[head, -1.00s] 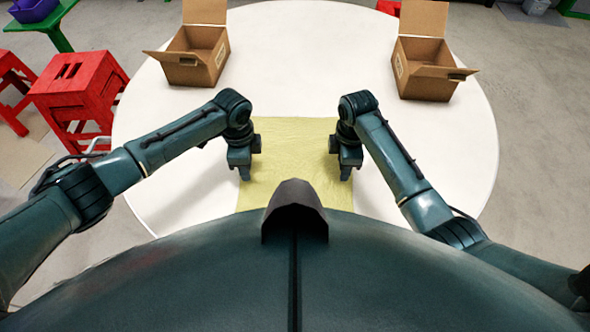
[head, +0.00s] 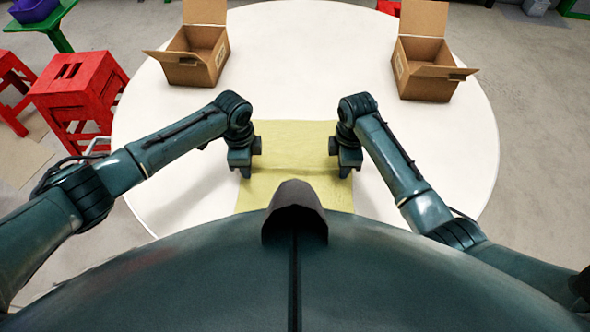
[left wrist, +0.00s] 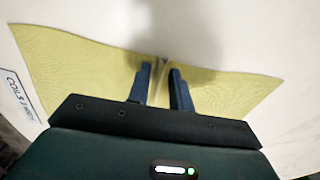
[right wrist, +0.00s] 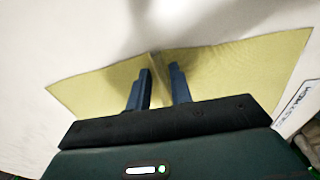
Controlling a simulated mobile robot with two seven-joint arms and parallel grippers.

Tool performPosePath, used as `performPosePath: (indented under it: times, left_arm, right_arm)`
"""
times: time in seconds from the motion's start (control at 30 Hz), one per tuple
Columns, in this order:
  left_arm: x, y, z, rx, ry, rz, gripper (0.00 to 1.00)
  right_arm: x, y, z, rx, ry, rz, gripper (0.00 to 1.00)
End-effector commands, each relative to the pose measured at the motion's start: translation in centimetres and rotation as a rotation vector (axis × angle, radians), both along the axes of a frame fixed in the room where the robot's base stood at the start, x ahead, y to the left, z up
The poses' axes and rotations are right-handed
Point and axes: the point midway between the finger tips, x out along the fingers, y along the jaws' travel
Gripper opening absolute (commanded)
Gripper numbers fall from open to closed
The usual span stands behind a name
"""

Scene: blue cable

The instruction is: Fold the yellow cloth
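The yellow cloth (head: 293,160) lies on the white table under my grippers. My body hides its near part. My left gripper (head: 245,170) points down at the cloth's left edge, and my right gripper (head: 345,170) at its right edge. In the left wrist view, the left fingers (left wrist: 161,76) stand apart, with a small raised crease of cloth (left wrist: 60,62) between their tips. In the right wrist view, the right fingers (right wrist: 159,74) also stand apart around a similar crease in the cloth (right wrist: 262,62). I cannot see a firm pinch on either side.
Two open cardboard boxes stand at the back of the round white table (head: 310,60), one at the left (head: 190,68) and one at the right (head: 425,80). A red stool (head: 78,92) stands left of the table. The table between the boxes is clear.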

Motion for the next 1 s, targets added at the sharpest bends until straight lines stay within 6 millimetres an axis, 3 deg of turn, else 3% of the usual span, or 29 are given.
performPosePath:
  times: [0.5,1.0]
  left_arm:
    - [-0.05,0.05,-0.09,0.001,0.001,0.0,0.0]
    - [-0.06,0.05,-0.09,0.001,0.002,0.0,0.0]
  right_arm:
    - [-0.06,-0.04,-0.1,-0.001,0.002,0.0,0.0]
    - [-0.07,-0.05,-0.1,-0.001,0.002,0.0,0.0]
